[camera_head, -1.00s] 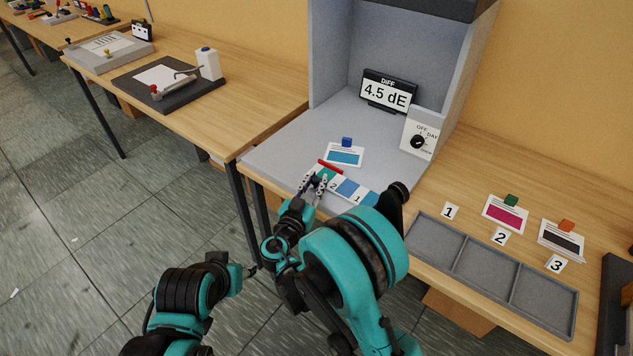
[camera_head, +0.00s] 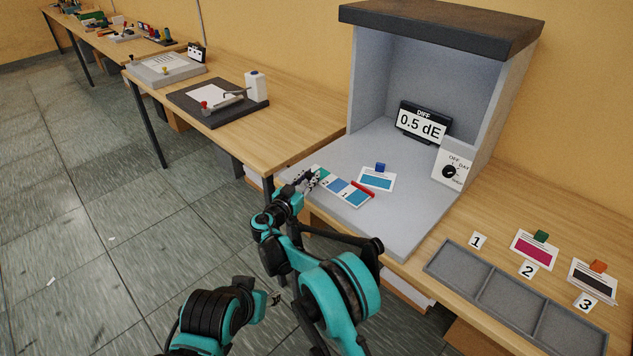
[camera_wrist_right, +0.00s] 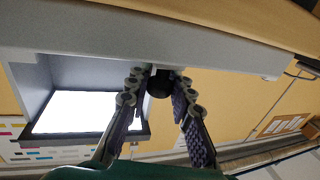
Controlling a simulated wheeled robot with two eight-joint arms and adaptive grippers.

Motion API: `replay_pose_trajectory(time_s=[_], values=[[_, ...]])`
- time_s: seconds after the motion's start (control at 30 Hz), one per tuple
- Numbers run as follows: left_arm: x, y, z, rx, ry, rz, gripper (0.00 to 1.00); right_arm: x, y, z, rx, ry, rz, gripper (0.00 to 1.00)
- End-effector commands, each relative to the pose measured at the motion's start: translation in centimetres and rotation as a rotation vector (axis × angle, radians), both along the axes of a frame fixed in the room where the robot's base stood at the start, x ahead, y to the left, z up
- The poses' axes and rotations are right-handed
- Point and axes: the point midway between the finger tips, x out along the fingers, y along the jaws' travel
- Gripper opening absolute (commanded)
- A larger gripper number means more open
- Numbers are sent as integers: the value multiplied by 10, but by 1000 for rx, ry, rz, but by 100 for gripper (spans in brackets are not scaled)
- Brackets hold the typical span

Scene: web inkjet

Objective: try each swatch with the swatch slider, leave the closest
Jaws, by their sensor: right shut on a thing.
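The swatch slider (camera_head: 352,198), a pale strip with blue-toned swatches and number labels, lies on the grey booth floor near its front left edge. My right gripper (camera_head: 309,181) is shut on its left end; in the right wrist view the fingers (camera_wrist_right: 158,92) flank a dark round knob (camera_wrist_right: 160,82). Just behind is a white card (camera_head: 377,182) with a blue patch and a blue block (camera_head: 380,167). The display (camera_head: 420,127) reads 0.5 dE. My left gripper (camera_head: 274,299) hangs low, its jaws unclear.
A dial box (camera_head: 452,168) stands at the booth's right. A grey three-compartment tray (camera_head: 475,276), empty where visible, lies right, behind it number cards, a magenta card (camera_head: 534,252) and a dark card (camera_head: 591,280). A clipboard-like dark board (camera_head: 225,115) lies on the left table.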

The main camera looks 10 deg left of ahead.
Motion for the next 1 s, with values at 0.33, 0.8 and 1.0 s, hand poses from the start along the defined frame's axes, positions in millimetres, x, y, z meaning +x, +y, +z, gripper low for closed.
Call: replay_pose_trajectory(time_s=[0.33,0.8,1.0], values=[[0,0,0,0,0,0,44,1,-1,1,-1,-1,-2,29],[0,0,0,0,0,0,44,0,0,4,0,0,0,44],[0,0,0,0,0,0,44,0,0,36,0,0,-1,44]])
